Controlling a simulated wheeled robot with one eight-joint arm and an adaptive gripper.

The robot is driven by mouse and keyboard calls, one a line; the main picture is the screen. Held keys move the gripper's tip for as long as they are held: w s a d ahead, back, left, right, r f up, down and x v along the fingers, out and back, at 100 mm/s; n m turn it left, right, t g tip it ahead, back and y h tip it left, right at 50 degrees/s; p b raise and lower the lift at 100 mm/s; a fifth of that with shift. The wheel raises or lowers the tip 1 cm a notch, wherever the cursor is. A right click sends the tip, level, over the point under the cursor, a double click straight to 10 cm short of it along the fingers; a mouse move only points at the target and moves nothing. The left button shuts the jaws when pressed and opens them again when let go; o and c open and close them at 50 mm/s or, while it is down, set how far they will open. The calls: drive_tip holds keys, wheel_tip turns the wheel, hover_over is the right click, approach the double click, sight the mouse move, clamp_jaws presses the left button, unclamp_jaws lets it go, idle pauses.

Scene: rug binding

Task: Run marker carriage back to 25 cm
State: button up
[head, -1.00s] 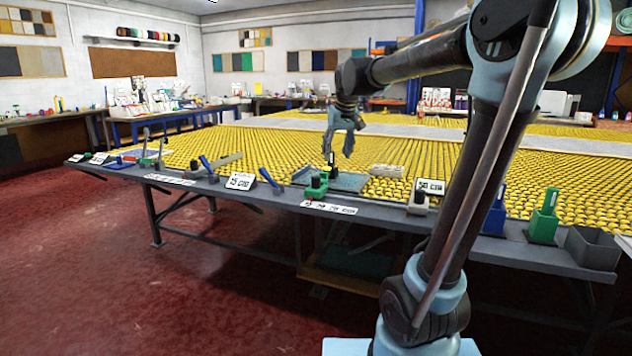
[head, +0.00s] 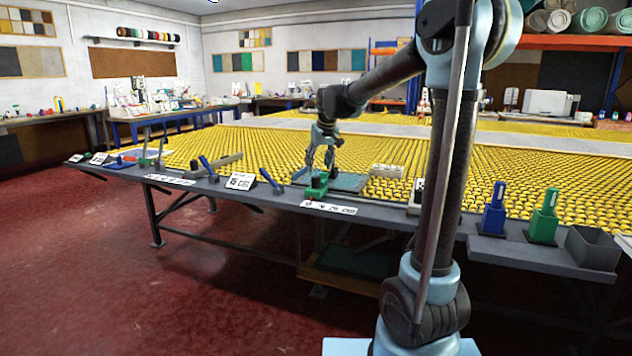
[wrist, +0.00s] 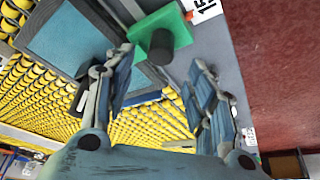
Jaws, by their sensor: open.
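The marker carriage appears to be the green block with a dark round knob (head: 317,184), at the front edge of the table beside a teal-grey plate (head: 348,182). The green block (wrist: 160,32) and its knob also show in the wrist view, at the top middle. My gripper (head: 320,168) is open and empty, pointing down just above and behind the green block. In the wrist view its two fingers (wrist: 161,60) are spread, with the knob showing beyond and between the tips. I cannot tell whether they touch it. A printed strip (head: 328,208) runs below the block; its numbers are too small to read.
A white number card (head: 241,181) stands left of the block, and a blue-handled lever (head: 208,165) is further left. Blue (head: 494,212) and green (head: 544,220) upright tools and a grey bin (head: 592,248) stand at the right. Yellow tufted rug (head: 260,148) covers the table behind.

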sight(316, 176)
drive_tip(key=x, duration=0.8)
